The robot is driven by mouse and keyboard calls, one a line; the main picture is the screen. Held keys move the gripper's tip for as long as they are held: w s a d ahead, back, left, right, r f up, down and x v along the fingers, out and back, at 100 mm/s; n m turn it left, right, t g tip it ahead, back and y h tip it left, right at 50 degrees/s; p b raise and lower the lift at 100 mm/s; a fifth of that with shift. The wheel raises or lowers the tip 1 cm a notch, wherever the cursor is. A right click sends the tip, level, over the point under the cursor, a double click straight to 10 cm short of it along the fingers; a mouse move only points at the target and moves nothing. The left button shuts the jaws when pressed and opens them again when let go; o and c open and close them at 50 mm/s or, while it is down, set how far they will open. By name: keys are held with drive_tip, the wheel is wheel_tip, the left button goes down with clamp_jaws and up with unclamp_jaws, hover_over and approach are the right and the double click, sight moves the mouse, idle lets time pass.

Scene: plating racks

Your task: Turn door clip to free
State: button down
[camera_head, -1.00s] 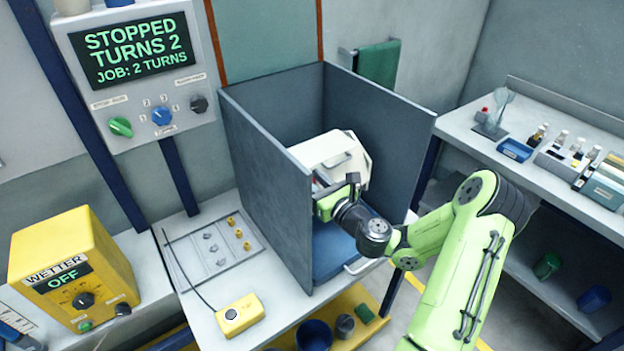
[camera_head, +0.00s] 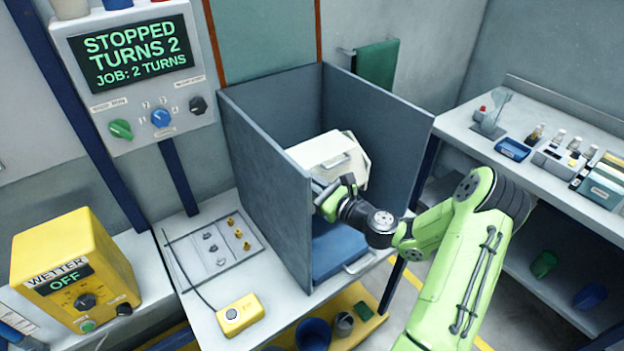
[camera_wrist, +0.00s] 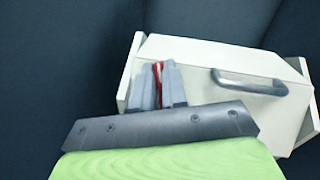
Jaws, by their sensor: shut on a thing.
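The door clip (camera_wrist: 158,74) shows as a thin red strip between my fingers in the wrist view; most of it is hidden by them. It sits at the left part of the cream box (camera_head: 326,150), which has a grey bar handle (camera_wrist: 250,83) on its face. My gripper (camera_wrist: 158,72) is shut on the clip, with its two grey fingers close together. In the head view my gripper (camera_head: 320,186) is at the front lower left of the box, inside the grey enclosure, and the clip itself is hidden there.
Grey enclosure walls (camera_head: 262,190) stand close on the left, back and right. A blue tray (camera_head: 338,252) lies below my wrist. The control panel (camera_head: 138,75) reads STOPPED, TURNS 2. A yellow wetter box (camera_head: 70,265) reads OFF. A side bench (camera_head: 470,135) stands right.

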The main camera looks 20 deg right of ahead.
drive_tip(key=n+g+y, duration=0.1)
drive_tip(key=n, duration=0.1)
drive_tip(key=n+g+y+p, duration=0.1)
drive_tip(key=n, duration=0.2)
drive_tip(key=shift+a+r, duration=0.1)
drive_tip(key=n+g, duration=0.1)
drive_tip(key=n, duration=0.1)
drive_tip(key=n+g+y+p, duration=0.1)
drive_tip(key=n, duration=0.2)
drive_tip(key=shift+s+a+g+y+p, duration=0.1)
drive_tip(key=shift+g+y+p, duration=0.2)
drive_tip(key=n+g, duration=0.1)
drive_tip(key=n, duration=0.1)
drive_tip(key=n+g, duration=0.1)
drive_tip(key=n, duration=0.1)
drive_tip(key=n+g+p, duration=0.1)
drive_tip(key=n, duration=0.1)
drive_tip(key=shift+s+f, duration=0.15)
drive_tip(key=shift+f, duration=0.2)
drive_tip(key=shift+n, duration=0.5)
drive_tip(key=c, duration=1.2)
unclamp_jaws()
drive_tip(key=shift+o, duration=0.2)
drive_tip(key=p+v, duration=0.1)
drive_tip(key=v, duration=1.4)
drive_tip(key=shift+s+r, duration=0.25)
drive_tip(key=shift+r, duration=0.2)
